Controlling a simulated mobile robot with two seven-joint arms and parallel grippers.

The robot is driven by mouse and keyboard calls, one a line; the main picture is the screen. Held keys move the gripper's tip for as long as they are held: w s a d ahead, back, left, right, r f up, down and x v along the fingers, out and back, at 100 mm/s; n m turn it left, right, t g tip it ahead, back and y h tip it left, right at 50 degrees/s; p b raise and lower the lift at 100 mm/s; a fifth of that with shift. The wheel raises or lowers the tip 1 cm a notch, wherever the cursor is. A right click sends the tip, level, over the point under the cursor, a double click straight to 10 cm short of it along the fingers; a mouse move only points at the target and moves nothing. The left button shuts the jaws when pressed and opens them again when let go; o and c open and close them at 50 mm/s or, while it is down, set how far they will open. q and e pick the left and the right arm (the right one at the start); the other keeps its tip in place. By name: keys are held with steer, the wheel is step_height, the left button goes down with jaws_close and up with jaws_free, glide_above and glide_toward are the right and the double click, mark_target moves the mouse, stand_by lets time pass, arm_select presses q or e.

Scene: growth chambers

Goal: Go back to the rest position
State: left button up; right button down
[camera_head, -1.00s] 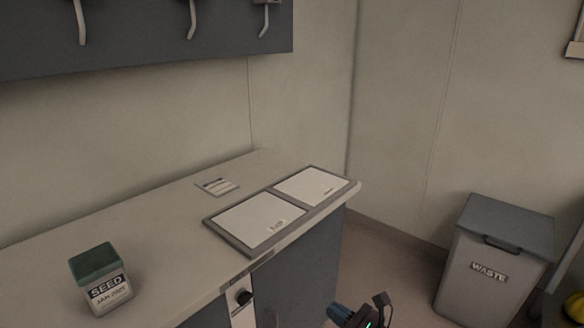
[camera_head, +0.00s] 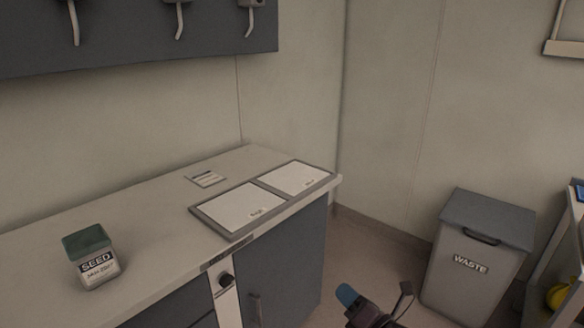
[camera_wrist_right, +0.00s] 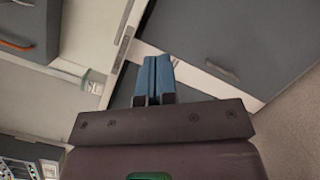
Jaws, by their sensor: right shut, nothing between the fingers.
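My right gripper (camera_head: 346,296) is low in the head view, in front of the bench cabinet and left of the waste bin. In the right wrist view its two blue fingers (camera_wrist_right: 153,78) lie together with nothing between them. It is apart from the bench and the bin. My left gripper is in neither view.
A bench (camera_head: 150,222) runs along the wall, bearing a green-lidded seed jar (camera_head: 91,258), a small card (camera_head: 205,179) and a tray with two white panels (camera_head: 243,208). A grey waste bin (camera_head: 470,262) stands right. A shelf rack (camera_head: 572,240) is at the far right edge.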

arm_select(q)
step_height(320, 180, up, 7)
steer(key=p, duration=0.8)
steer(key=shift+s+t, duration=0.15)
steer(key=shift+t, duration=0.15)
arm_select(e)
steer(key=s+d+f+m+g+h, duration=0.1)
steer(key=s+d+m+h, duration=0.2)
steer(key=s+m, duration=0.7)
steer(key=s+d+f+m+g+h, duration=0.2)
steer(key=s+d+m+h, duration=0.2)
steer(key=s+d+m, duration=0.3)
steer(key=s+d+f+m+g+h, duration=0.1)
steer(key=s+d+m, duration=0.4)
steer(key=s+m, duration=0.9)
steer(key=s+f+h, duration=0.1)
steer(key=s+h, duration=0.1)
steer(key=s, duration=0.3)
steer(key=shift+g+h, duration=0.3)
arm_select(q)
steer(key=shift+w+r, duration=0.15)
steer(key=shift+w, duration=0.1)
arm_select(e)
steer(key=shift+f, duration=0.1)
